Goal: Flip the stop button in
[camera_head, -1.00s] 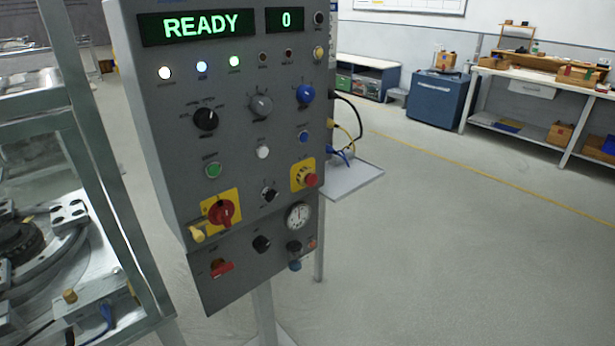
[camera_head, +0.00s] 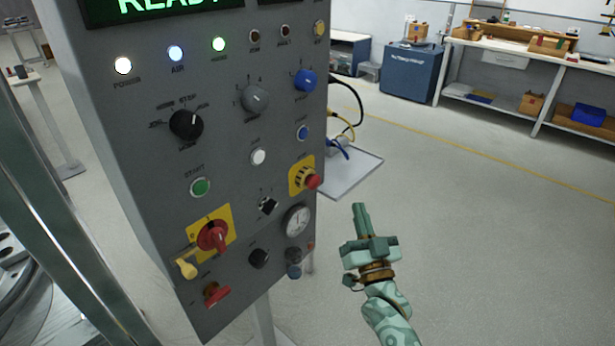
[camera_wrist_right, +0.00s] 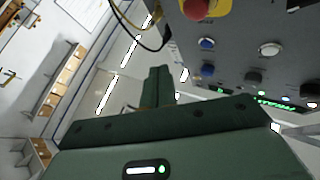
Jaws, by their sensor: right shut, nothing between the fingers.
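The grey control panel (camera_head: 120,170) stands tilted across the left and middle of the head view. A white round button (camera_head: 258,157) sits right of the green start button (camera_head: 200,187); the label above it is too small to read surely. A red mushroom button (camera_head: 312,181) sticks out of a yellow plate at the panel's right edge. It also shows in the right wrist view (camera_wrist_right: 196,8), at the top. My right gripper (camera_head: 360,208) is shut and empty, pointing up, right of the panel and apart from it. My left gripper is out of view.
A red rotary handle (camera_head: 213,236) on a yellow plate, a lower red knob (camera_head: 215,294) and a gauge (camera_head: 298,221) crowd the lower panel. A side shelf (camera_head: 350,172) with cables juts out at right. The floor right of my gripper is clear.

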